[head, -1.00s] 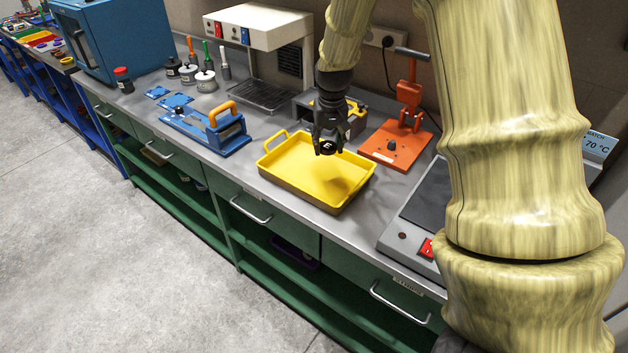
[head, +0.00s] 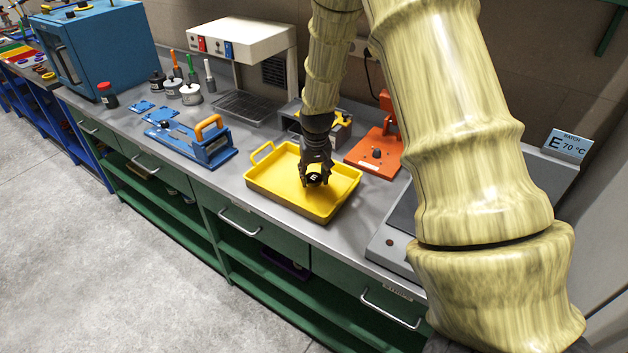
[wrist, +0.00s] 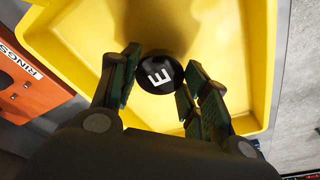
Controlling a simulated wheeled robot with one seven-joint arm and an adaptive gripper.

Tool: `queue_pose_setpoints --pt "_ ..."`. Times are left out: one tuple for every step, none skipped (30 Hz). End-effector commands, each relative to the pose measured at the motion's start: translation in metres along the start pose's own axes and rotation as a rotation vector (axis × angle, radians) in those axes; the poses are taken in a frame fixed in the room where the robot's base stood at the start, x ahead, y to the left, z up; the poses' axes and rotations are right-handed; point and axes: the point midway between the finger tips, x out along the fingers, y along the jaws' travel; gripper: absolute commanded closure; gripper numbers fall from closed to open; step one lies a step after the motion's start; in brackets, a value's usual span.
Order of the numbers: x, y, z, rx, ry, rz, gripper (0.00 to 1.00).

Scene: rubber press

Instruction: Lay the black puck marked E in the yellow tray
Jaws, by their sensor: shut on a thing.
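The black puck (head: 315,179) marked with a white E is held between the fingertips of my gripper (head: 316,175). In the wrist view the puck (wrist: 160,73) sits between the fingers of my gripper (wrist: 160,80) with the E facing the camera. The yellow tray (head: 270,187) lies below, and its floor also shows in the wrist view (wrist: 225,50) around the puck. The puck is over the tray's inside, low and near the floor. I cannot tell whether it touches the floor.
An orange press (head: 374,155) stands right of the tray, and a grey machine (head: 405,225) is at the front right. A blue clamp with an orange handle (head: 206,142) is to the left. A sign (head: 567,145) reads E 70 °C.

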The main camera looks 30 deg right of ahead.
Motion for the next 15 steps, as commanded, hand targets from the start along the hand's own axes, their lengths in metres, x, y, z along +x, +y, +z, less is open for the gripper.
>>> queue_pose_setpoints --pt "0.004 0.000 0.001 0.000 -0.003 0.000 0.79" --pt "0.008 0.000 0.002 0.000 -0.003 0.000 0.79" --pt "0.013 0.000 0.003 0.000 -0.003 0.000 0.79" --pt "0.015 0.000 0.003 0.000 -0.002 0.000 0.79" --pt "0.018 0.000 0.003 0.000 -0.002 0.000 0.79" --pt "0.022 0.000 0.004 0.000 -0.003 0.000 0.79" --pt "0.024 0.000 0.004 0.000 -0.003 0.000 0.79" --pt "0.025 0.000 0.004 0.000 -0.002 0.000 0.79" --pt "0.027 0.000 0.004 0.000 -0.001 0.000 0.79" --pt "0.027 0.000 0.004 0.000 -0.001 0.000 0.79" --pt "0.027 0.000 0.004 0.000 0.000 0.000 0.79" --pt "0.027 0.000 0.004 0.000 0.000 0.000 0.79" --pt "0.027 0.000 0.004 0.000 0.000 0.000 0.79" --pt "0.027 0.000 0.004 0.000 0.000 0.000 0.79" --pt "0.027 0.000 0.004 0.000 0.000 0.000 0.79"
